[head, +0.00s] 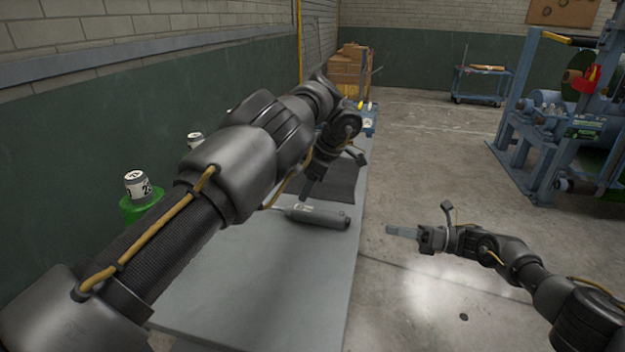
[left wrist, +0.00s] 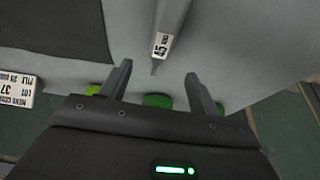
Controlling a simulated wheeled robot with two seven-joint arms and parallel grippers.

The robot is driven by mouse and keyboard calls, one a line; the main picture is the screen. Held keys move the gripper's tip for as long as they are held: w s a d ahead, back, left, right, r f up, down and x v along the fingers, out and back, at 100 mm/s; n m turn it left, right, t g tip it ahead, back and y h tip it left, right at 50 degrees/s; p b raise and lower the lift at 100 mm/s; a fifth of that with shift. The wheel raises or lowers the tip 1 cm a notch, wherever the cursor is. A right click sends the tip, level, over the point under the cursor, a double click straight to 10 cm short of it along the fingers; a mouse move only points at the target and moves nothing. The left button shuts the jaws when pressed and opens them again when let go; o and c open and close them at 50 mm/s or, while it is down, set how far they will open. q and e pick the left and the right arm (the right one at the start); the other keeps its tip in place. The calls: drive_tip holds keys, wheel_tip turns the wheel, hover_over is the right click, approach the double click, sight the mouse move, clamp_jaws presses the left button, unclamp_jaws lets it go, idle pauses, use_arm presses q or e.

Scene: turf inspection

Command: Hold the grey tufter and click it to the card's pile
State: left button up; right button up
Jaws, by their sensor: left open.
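The grey tufter (head: 320,216) lies on the grey table in the head view. In the left wrist view the tufter (left wrist: 172,28) has a white label reading 45, and its narrow end points down between the fingers. My left gripper (head: 309,188) is open and empty, just above and behind the tufter; it also shows in the left wrist view (left wrist: 158,72). A dark, flat piece that looks like the pile card (head: 343,178) lies beyond, partly hidden by my left arm; it also shows in the left wrist view (left wrist: 50,25). My right gripper (head: 404,231) is over the floor, right of the table.
The table (head: 290,285) is clear in front of the tufter. A blue machine (head: 560,140) and cart (head: 480,85) stand beyond.

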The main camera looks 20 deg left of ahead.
sight(299, 207)
use_arm(q)
drive_tip(key=x, duration=0.9)
drive_tip(key=shift+f, duration=0.15)
